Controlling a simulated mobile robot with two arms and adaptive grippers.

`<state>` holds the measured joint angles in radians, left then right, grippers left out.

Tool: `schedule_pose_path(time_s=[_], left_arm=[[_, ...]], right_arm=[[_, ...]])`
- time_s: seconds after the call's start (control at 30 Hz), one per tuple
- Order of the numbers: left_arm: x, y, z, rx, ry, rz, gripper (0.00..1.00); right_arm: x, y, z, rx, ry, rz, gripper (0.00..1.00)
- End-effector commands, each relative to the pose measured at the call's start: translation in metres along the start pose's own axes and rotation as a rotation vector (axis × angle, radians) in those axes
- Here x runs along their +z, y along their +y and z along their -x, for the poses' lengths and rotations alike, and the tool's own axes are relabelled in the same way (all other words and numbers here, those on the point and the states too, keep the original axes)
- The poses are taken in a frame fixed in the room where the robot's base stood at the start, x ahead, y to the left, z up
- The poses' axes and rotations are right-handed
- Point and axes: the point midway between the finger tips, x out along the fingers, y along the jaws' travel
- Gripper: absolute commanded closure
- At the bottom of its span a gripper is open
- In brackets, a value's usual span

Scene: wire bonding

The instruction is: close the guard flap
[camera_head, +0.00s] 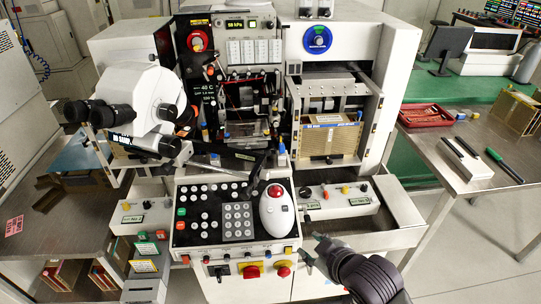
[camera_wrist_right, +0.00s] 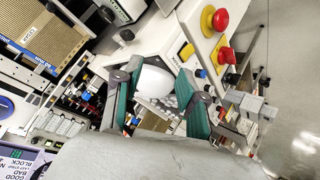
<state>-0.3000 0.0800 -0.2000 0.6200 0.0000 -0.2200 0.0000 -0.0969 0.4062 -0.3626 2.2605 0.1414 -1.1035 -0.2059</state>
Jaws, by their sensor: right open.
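The wire bonder (camera_head: 345,40) fills the middle of the head view. I cannot single out the guard flap with certainty or tell how far open it is. The bonder's work area (camera_head: 245,110) is crowded with small parts under the display. To its right, a metal frame surrounds a gold slotted magazine (camera_head: 333,142), which also shows in the right wrist view (camera_wrist_right: 50,38). My right gripper (camera_head: 317,243) is low in front of the machine, right of the control panel, apart from the magazine. In the wrist view its teal fingers (camera_wrist_right: 162,112) are spread, with nothing held.
The control panel (camera_head: 237,212) carries many buttons and a white trackball unit (camera_head: 277,212) with a red ball. A microscope (camera_head: 150,100) juts out at left. A red tray (camera_head: 426,115) lies on the right bench. Open floor shows at lower right.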

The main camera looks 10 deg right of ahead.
Motion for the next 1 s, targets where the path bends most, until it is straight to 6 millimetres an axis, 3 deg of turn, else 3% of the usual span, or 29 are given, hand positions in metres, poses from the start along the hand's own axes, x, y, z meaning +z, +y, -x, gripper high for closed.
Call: schedule_pose_path(time_s=[0.2,0.3,0.47,0.63,1.0], left_arm=[[0.0,0.0,0.0,0.0,0.0,0.0,1.0],[0.0,0.0,0.0,0.0,0.0,0.0,1.0],[0.0,0.0,0.0,0.0,0.0,0.0,1.0],[0.0,0.0,0.003,0.0,0.0,0.0,1.0],[-0.001,0.0,0.015,0.0,0.0,0.0,1.0]], right_arm=[[-0.088,0.06,-0.022,0.091,0.265,0.331,0.59],[-0.116,0.083,-0.023,0.132,0.35,0.444,0.59],[-0.136,0.1,-0.022,0.166,0.409,0.524,0.59],[-0.145,0.102,-0.034,0.168,0.418,0.529,0.59],[-0.178,0.106,-0.102,0.168,0.416,0.527,0.59]])
